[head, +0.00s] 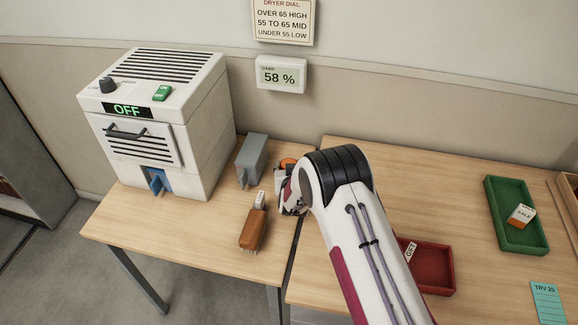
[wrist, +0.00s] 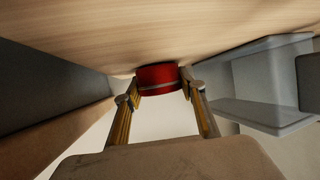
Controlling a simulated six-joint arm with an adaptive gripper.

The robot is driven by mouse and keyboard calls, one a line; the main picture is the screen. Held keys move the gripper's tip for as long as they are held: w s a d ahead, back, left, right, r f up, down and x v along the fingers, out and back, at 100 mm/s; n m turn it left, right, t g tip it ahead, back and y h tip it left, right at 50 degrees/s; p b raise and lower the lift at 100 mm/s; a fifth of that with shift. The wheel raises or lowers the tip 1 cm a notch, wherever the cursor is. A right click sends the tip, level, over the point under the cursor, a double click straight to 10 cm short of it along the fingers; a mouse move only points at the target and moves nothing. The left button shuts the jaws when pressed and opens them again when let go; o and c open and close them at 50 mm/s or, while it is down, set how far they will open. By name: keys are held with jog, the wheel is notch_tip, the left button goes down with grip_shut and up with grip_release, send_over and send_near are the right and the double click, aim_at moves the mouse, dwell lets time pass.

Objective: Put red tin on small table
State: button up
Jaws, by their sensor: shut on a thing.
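The red tin (wrist: 158,77) sits between the two fingertips of my gripper (wrist: 160,92) in the wrist view. My gripper is shut on it, close to a pale wooden surface; I cannot tell whether the tin touches that surface. In the head view my arm hides the tin and most of the gripper, which is over the right edge of the left table. This left table (head: 128,222) looks the smaller of two wooden tables, side by side with a narrow gap.
A white dryer (head: 190,130) reading OFF stands on the left table, with a grey block (head: 251,160) and a brown brush (head: 253,228) nearby. The right table (head: 440,195) holds a red tray (head: 437,270) and a green tray (head: 520,235) containing a small box (head: 522,215).

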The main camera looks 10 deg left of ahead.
jog(key=shift+f, duration=0.1)
jog(key=o, duration=1.2)
jog(key=shift+c, duration=0.2)
jog(key=shift+s+r, duration=0.2)
jog(key=shift+r, duration=0.05)
jog(key=shift+v, duration=5.8)
